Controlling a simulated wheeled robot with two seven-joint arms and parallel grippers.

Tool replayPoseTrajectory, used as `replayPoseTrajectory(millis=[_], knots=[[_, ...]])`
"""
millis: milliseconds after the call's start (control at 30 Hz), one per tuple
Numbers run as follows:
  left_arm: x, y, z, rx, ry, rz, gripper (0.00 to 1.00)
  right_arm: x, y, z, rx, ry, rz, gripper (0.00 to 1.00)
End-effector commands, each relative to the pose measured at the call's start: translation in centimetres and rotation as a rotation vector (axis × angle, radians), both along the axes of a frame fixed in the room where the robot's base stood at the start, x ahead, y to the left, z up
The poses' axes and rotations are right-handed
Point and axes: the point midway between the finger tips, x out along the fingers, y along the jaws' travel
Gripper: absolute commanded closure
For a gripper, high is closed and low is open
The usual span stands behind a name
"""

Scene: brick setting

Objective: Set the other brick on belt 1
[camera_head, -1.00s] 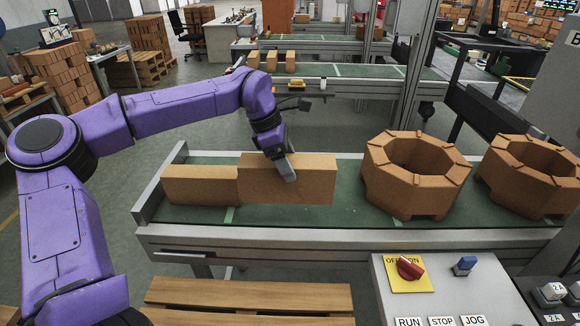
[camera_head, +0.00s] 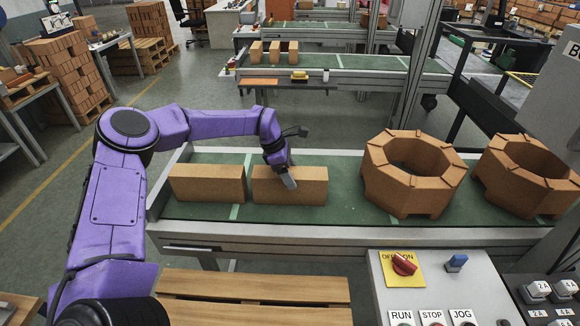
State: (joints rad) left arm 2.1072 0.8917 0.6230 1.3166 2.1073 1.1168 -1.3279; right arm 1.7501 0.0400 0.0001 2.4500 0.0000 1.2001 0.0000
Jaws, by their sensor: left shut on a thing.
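Two plain brown bricks stand in line on the green near belt (camera_head: 330,213). The left brick (camera_head: 207,184) stands alone, with nothing holding it. The right brick (camera_head: 305,186) sits to its right, with a narrow gap showing green belt between them. My left gripper (camera_head: 288,179) comes down over the right brick from above and is shut on it. The brick's lower edge looks level with the other's and appears to rest on the belt. The far finger is hidden behind the brick. My right gripper is not in view.
Two octagonal brick rings, one nearer (camera_head: 408,188) and one at the right edge (camera_head: 525,183), stand on the same belt. A control panel (camera_head: 445,283) is in front right and a wooden pallet (camera_head: 255,287) in front. Another belt (camera_head: 350,64) with bricks lies behind.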

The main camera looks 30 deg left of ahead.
Motion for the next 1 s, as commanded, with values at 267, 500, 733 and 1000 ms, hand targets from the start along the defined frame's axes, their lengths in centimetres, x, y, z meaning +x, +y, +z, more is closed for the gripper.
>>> replayPoseTrajectory(millis=[267, 500, 733, 1000], knots=[[0.0, 0.0, -0.1, 0.0, 0.0, 0.0, 0.02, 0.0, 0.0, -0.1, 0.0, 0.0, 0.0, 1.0], [0.0, 0.0, 0.1, 0.0, 0.0, 0.001, 0.02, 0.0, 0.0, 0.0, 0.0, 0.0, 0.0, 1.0], [-0.7, 1.3, 3.4, -0.002, -0.006, 0.003, 0.02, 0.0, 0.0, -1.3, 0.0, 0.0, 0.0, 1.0], [-2.0, 3.4, 9.3, 0.0, -0.003, 0.002, 0.02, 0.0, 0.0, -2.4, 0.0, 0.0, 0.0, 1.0]])
